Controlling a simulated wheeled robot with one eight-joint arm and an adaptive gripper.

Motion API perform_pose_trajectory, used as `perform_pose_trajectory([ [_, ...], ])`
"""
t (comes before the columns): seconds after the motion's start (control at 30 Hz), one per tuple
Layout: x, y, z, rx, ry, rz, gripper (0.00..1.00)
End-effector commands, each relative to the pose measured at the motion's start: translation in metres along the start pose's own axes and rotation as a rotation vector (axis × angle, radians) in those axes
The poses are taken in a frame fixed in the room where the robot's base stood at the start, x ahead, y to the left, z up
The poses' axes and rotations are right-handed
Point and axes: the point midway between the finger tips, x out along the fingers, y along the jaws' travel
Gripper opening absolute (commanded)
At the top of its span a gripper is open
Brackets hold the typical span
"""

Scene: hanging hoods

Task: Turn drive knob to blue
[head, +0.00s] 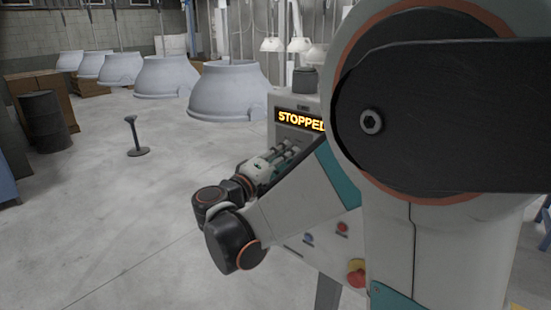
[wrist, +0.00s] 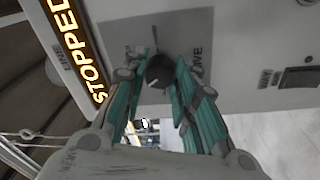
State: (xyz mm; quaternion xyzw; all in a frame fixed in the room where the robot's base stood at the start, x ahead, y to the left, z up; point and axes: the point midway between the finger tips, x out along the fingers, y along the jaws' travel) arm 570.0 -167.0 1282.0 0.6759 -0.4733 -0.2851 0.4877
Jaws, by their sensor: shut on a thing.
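The drive knob (wrist: 158,72) is a dark round knob on a grey plate, with lettering ending in "IVE" beside it in the wrist view. A small white mark shows on its near side. My gripper (wrist: 158,76) has its green fingers on both sides of the knob and is shut on it. In the head view my gripper (head: 280,158) is against the control box, and the knob is hidden. I cannot make out a blue mark around the knob.
The control box has a lit "STOPPED" sign (head: 301,121). Lower on it are a red button (head: 342,227), a blue button (head: 308,239) and a red-and-yellow stop button (head: 356,272). Large pale hoods (head: 228,90) hang behind. A dark barrel (head: 45,122) stands left.

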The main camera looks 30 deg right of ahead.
Motion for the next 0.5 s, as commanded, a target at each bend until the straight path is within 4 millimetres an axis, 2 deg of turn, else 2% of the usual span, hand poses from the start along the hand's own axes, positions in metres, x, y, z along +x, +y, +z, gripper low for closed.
perform_pose_trajectory([
  [0.5,-0.0005,-0.0021,0.0018,0.085,-0.008,0.002,0.03],
])
